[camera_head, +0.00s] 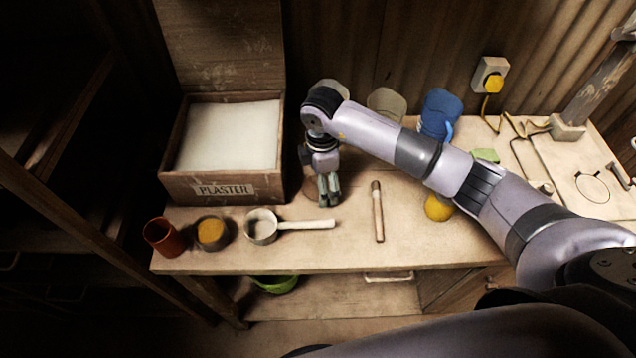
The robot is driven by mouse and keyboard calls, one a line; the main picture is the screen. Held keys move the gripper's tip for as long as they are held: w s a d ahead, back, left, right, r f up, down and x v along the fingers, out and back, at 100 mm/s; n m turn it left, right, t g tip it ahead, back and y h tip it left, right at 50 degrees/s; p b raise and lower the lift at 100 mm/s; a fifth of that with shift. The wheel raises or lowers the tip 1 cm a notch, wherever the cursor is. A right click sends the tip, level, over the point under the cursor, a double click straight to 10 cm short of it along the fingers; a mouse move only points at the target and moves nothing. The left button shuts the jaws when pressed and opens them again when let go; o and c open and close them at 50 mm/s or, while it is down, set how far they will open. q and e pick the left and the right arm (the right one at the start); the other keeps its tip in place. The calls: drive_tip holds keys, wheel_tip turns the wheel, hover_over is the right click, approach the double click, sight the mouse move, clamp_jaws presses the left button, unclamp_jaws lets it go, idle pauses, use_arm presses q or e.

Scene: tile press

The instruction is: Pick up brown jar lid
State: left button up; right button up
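My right gripper (329,196) points down over the bench, just right of the plaster box, with its fingers close together. Whether they are shut or hold anything cannot be told from this angle. A flat brown round shape (311,186), probably the brown jar lid, lies on the bench just left of and partly behind the fingers. Whether the fingers touch it is unclear. My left gripper is not in view.
A plaster box (223,188) stands at the left. In front are a reddish-brown cup (163,237), a jar with orange contents (211,233), a pale saucepan (261,226) and a wooden stick (377,211). A yellow ball (438,207) and a blue jug (440,108) are further right.

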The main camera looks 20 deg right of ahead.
drive_tip(key=c, duration=1.2)
